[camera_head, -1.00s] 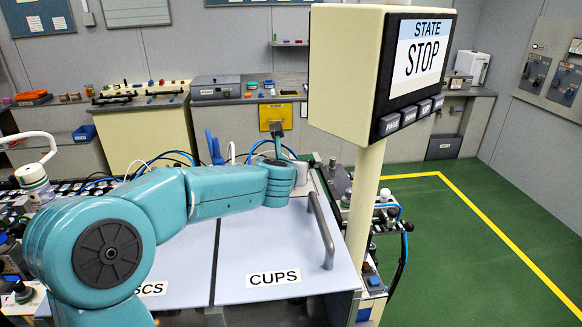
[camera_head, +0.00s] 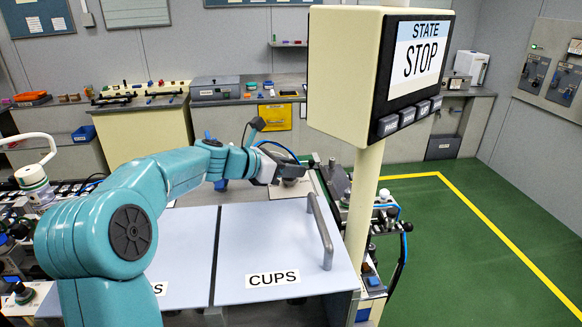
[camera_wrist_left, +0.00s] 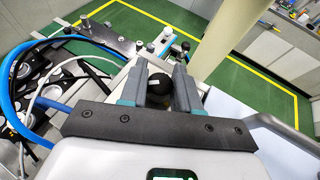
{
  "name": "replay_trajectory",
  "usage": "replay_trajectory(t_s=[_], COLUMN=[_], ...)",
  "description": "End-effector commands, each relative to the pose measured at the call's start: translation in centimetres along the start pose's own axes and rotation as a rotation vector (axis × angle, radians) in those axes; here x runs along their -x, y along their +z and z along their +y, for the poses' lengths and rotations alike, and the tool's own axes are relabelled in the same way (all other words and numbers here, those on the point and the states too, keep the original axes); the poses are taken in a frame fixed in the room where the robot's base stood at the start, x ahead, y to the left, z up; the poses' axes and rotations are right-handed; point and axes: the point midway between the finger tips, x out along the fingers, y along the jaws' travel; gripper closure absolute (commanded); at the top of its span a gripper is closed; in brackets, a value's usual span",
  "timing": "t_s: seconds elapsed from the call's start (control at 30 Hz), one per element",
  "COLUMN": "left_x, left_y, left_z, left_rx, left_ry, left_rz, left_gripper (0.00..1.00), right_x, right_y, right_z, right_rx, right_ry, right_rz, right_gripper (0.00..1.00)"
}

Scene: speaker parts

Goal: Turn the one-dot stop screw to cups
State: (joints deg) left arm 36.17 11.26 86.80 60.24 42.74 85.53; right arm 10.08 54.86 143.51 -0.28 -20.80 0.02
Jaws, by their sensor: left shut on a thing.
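My left gripper (camera_head: 305,171) reaches over the far edge of the panel marked CUPS (camera_head: 285,245), near the foot of the cream post. In the left wrist view, its two grey fingers (camera_wrist_left: 162,72) are shut on a dark round knob (camera_wrist_left: 157,92) that sits between them. Whether this knob is the one-dot stop screw cannot be told, as no dot mark is readable. The state screen (camera_head: 421,52) reads STOP. My right gripper is out of view.
The cream post (camera_head: 362,210) stands just right of the gripper. A raised grey handle (camera_head: 320,232) is on the CUPS panel. Blue hose (camera_wrist_left: 22,60) and white cables run at the left in the wrist view. The green floor (camera_head: 480,235) is clear.

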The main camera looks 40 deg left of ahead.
Motion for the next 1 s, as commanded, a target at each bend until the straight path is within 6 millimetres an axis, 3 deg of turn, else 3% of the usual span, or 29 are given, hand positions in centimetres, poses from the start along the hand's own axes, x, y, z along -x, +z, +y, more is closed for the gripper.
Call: replay_trajectory(t_s=[0.4,0.97,1.0], left_x=[0.27,0.4,0.4], left_y=[0.44,0.59,0.59], left_z=[0.22,0.25,0.24], left_rx=[-0.072,-0.084,-0.084], left_ry=[-0.16,-0.18,-0.18], left_rz=[-0.008,-0.01,-0.01], left_gripper=[0.99,0.99,0.56], right_x=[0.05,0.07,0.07], right_y=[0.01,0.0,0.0], right_z=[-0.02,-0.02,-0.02], right_rx=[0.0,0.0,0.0], right_ry=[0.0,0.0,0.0], right_rz=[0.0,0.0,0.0], right_gripper=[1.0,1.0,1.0])
